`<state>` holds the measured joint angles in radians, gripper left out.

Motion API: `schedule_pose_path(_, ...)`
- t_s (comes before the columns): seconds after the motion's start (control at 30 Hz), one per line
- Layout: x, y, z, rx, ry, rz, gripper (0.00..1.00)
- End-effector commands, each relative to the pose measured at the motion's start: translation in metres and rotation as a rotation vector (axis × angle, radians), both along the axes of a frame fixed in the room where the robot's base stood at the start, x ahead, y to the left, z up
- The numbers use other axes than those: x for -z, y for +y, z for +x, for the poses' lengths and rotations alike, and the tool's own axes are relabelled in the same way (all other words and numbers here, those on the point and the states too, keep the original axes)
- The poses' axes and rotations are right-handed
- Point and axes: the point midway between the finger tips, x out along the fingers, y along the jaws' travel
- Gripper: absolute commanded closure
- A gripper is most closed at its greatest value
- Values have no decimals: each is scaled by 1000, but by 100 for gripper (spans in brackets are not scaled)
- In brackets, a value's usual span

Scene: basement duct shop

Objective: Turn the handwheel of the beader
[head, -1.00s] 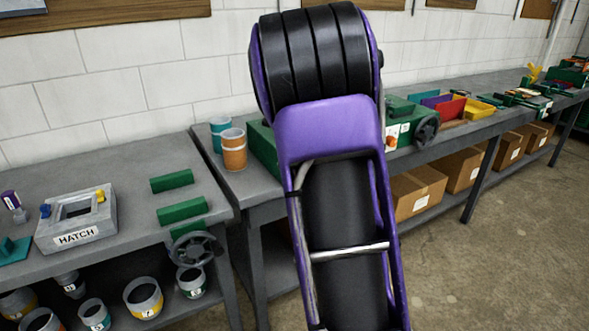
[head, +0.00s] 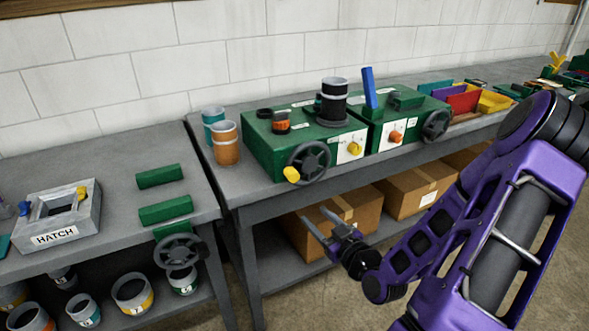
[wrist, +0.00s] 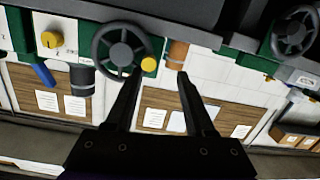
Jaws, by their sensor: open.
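Several dark handwheels show, and I cannot read which machine is the beader. One wheel (head: 308,162) with a yellow crank knob (head: 291,174) is on the front of a green machine (head: 270,150) on the middle bench. This wheel also shows in the wrist view (wrist: 101,47), its knob (wrist: 149,64) just beyond my fingertips. A second wheel (head: 436,124) is on the green machine to the right. A third wheel (head: 178,252) hangs at the left bench's front edge. My gripper (head: 314,217) is open and empty, in front of the middle bench, apart from the wheels.
Orange (head: 227,146) and teal (head: 213,117) cans stand left of the middle machine. A blue lever (head: 369,88) and black cylinder (head: 334,104) rise from the machines. Cardboard boxes (head: 409,190) fill the lower shelf. The bench edge (head: 262,198) lies near my gripper.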

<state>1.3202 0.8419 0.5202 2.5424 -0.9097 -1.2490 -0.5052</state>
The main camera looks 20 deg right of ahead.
Motion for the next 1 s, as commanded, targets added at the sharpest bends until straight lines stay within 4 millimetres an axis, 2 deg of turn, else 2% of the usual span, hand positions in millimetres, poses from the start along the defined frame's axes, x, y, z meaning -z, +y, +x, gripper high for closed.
schedule_pose_path(0.13, -21, -7, -5, 30, -90, -7, 46)
schedule_pose_path(0.27, -24, -7, 0, 32, -111, -12, 46)
schedule_pose_path(0.37, -22, -7, 12, 31, -111, -14, 46)
schedule_pose_path(0.8, -25, -3, 106, 31, -108, -9, 46)
schedule_pose_path(1.0, -25, -2, 143, 32, -108, -8, 46)
